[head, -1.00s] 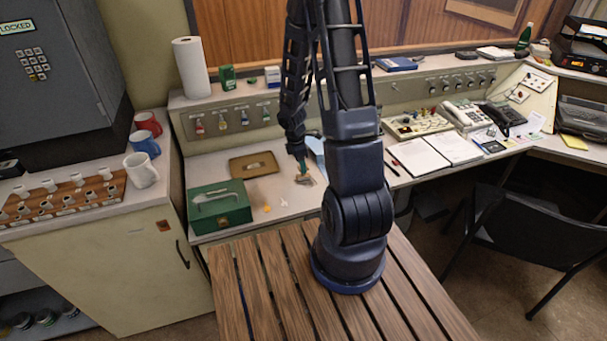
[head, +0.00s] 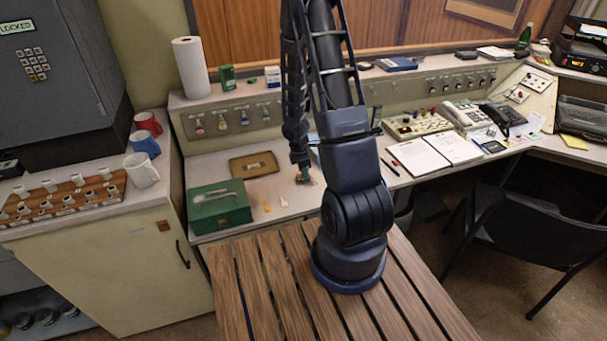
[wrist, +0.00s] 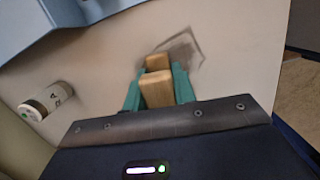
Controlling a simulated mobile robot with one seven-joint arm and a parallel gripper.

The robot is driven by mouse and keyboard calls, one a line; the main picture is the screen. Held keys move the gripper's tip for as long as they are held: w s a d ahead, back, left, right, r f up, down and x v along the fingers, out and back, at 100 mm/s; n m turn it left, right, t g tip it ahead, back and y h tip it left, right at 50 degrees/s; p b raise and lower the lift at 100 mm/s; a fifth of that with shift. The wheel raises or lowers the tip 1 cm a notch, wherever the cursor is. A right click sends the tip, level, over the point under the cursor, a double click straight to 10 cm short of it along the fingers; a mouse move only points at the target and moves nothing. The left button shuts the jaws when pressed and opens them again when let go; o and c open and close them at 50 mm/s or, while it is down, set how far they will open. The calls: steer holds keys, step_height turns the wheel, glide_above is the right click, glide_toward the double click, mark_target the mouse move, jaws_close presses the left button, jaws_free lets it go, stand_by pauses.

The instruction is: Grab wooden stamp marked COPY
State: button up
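In the wrist view, the two teal fingertips of my gripper (wrist: 158,84) stand on either side of a small wooden block (wrist: 157,90). I cannot tell whether they touch it. A second wooden piece (wrist: 158,62) shows just beyond it; I cannot tell whether both are one stamp. No COPY marking is readable. In the head view, my gripper (head: 303,174) is low over the desk, right of the brown tray (head: 236,168), with a small brownish thing at its tips.
A pale cylinder (wrist: 47,101) with a green end lies left in the wrist view. A dark patch (wrist: 184,47) marks the desk beyond the blocks. A green box (head: 220,212) stands left of my gripper. An open binder (head: 420,157) lies to the right.

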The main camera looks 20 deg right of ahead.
steer(key=c, duration=0.3)
steer(key=shift+r, duration=0.1)
